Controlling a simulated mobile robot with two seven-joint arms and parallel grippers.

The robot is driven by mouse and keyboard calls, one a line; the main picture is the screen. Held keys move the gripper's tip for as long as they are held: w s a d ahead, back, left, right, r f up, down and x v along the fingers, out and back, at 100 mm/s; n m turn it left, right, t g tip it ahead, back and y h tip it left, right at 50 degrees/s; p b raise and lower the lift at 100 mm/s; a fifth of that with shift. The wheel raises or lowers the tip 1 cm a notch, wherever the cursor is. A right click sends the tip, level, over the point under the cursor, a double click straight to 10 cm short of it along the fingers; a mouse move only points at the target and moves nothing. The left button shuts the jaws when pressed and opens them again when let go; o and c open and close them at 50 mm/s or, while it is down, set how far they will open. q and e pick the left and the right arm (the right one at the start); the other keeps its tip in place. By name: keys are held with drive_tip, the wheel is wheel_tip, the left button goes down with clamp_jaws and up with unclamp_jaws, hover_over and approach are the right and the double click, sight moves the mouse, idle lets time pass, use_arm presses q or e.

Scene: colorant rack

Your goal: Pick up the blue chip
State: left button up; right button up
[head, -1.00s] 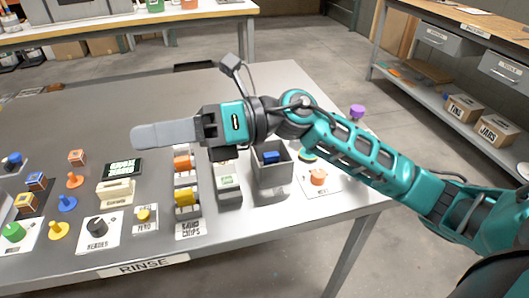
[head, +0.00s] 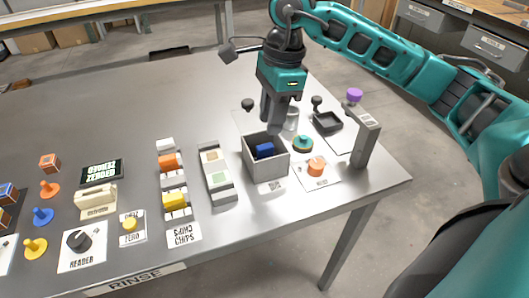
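A small blue block (head: 264,150), which looks like the blue chip, lies inside an open grey square bin (head: 268,174) near the right part of the table. My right gripper (head: 274,126) points down, with its grey fingers just behind and above the bin's back rim in the picture. The fingers overlap in this view, so I cannot tell whether there is a gap between them. Nothing shows in them. A rack marked as chips (head: 184,236) holds an orange chip (head: 168,161) and a yellow chip (head: 174,200). My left gripper is not in view.
Left of the bin is a grey holder (head: 218,178) with pale squares. To its right are a teal ring (head: 303,143), an orange knob (head: 316,166), a grey post (head: 366,140) and a black tray (head: 328,122). The table's back left is clear.

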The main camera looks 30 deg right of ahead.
sight(265, 146)
drive_tip(key=f, duration=0.2)
drive_tip(key=a+f, duration=0.1)
drive_tip(key=f, duration=0.5)
drive_tip(key=shift+w+a+b, duration=0.15)
drive_tip(key=shift+b, duration=0.25)
drive_tip(key=shift+r, duration=0.1)
clamp_jaws()
